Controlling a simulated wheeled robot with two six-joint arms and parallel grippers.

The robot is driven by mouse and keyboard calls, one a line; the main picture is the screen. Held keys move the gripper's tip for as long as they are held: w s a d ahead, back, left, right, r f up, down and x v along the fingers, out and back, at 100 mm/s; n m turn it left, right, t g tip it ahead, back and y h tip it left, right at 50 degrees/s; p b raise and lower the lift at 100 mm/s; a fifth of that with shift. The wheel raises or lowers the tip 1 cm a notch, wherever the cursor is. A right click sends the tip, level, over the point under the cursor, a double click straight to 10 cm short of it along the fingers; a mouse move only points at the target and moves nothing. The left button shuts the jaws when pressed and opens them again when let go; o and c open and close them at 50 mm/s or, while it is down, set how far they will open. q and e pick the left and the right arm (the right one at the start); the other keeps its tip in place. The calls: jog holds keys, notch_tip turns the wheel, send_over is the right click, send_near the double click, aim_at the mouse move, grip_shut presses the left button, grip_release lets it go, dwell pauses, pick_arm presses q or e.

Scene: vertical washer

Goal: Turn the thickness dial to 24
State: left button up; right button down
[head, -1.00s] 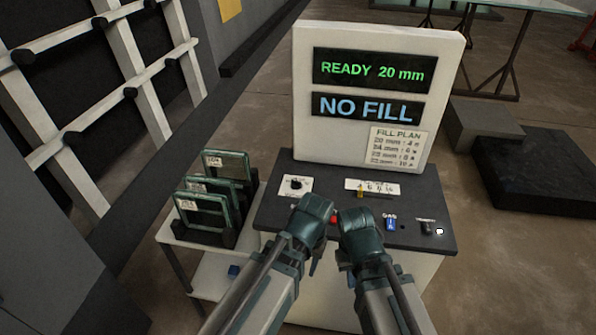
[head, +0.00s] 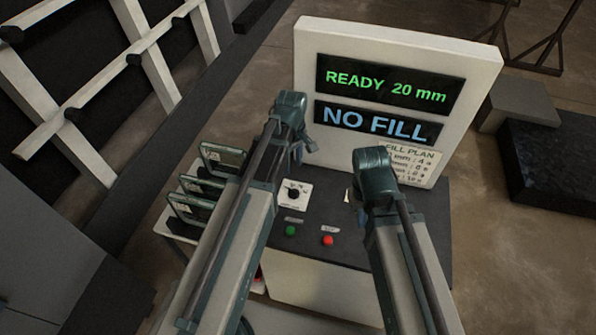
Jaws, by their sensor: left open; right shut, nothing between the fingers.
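The thickness dial (head: 293,194) is a small black knob on a white plate at the left of the dark control panel. Its setting marks are too small to read. The display (head: 385,86) reads "READY 20 mm". My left gripper (head: 305,143) is open, above and beyond the dial in the picture, in front of the display board's lower left, and apart from the dial. My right gripper (head: 358,193) is shut and empty over the panel's middle, right of the dial. It hides the controls behind it.
A green button (head: 291,230) and a red button (head: 328,240) sit on the panel (head: 330,252) below the dial. The "NO FILL" display (head: 375,122) and a fill plan card (head: 412,160) are on the white board. Framed glass units (head: 192,206) stand at left.

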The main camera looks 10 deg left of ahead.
aim_at(294, 190)
pick_arm(q)
notch_tip(294, 190, down, 14)
jog(key=b, duration=1.4)
jog(key=shift+w+r, duration=0.1)
jog(key=shift+w, duration=0.05)
pick_arm(e)
notch_tip(294, 190, down, 14)
jog(key=shift+w+r, duration=0.1)
jog(key=shift+r, duration=0.1)
pick_arm(q)
grip_shut()
